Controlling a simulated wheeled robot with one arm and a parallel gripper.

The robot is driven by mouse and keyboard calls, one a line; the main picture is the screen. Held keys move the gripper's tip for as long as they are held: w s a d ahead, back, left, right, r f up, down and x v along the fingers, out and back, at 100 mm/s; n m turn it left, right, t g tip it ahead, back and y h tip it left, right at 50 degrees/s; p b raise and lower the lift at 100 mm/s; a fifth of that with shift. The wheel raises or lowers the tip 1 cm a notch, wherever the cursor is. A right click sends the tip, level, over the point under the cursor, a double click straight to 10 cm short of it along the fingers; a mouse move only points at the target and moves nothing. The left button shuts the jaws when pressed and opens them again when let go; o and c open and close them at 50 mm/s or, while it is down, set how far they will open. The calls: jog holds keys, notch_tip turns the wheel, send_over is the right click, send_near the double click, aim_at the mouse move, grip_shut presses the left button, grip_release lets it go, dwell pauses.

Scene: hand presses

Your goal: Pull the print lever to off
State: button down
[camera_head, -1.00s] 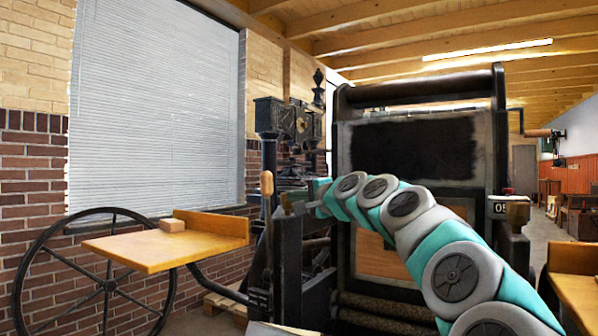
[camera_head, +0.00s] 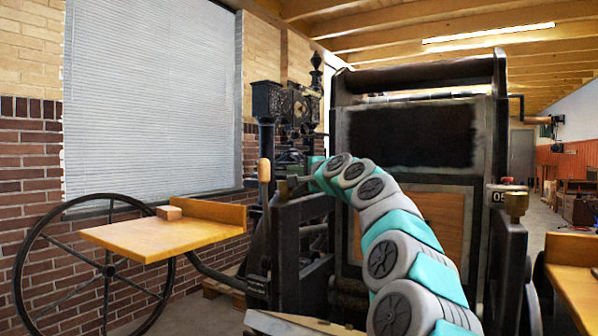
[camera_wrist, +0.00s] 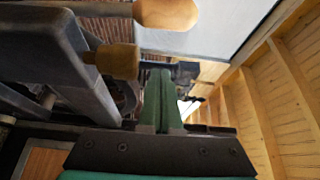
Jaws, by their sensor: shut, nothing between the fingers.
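An upright lever with a wooden handle (camera_head: 264,171) stands at the left side of the dark press (camera_head: 412,138). I take it for the print lever. The wrist view shows two wooden grips, one at the top edge (camera_wrist: 166,12) and one on a dark metal arm (camera_wrist: 118,61). I cannot tell which of them is the handle in the head view. My gripper (camera_head: 286,186) is just right of the lever handle in the head view. Its green fingers (camera_wrist: 160,78) are together and empty, beside the lower grip with a small gap in the wrist view. The fingertips are small and partly hidden in the head view.
A wooden board (camera_head: 165,236) with a small block (camera_head: 169,213) and a large spoked wheel (camera_head: 108,270) are at the left. A dark ornate press (camera_head: 287,107) stands behind the lever. Another wooden table (camera_head: 573,285) is at the right. The press frame is close to my arm.

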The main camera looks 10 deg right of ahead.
jog(key=shift+w+a+f, duration=0.1)
jog(key=shift+w+a, duration=0.15)
jog(key=shift+w, duration=0.25)
jog(key=shift+p+x, duration=0.4)
jog(key=shift+x, duration=0.8)
jog(key=shift+s+a, duration=0.2)
jog(key=shift+a, duration=0.2)
jog(key=shift+s+a, duration=0.9)
jog(key=shift+a, duration=0.25)
jog(key=shift+s+a+f+b, duration=0.1)
jog(key=shift+a+b, duration=0.05)
jog(key=shift+b, duration=0.15)
jog(key=s+a+f+n+t+y+b, duration=0.1)
jog(key=s+a+f+n+b, duration=0.3)
jog(key=s+a+f+b, duration=0.3)
jog(key=shift+s+a+t+b, duration=0.3)
jog(key=shift+s+a+b, duration=2.35)
jog(key=shift+b, duration=0.55)
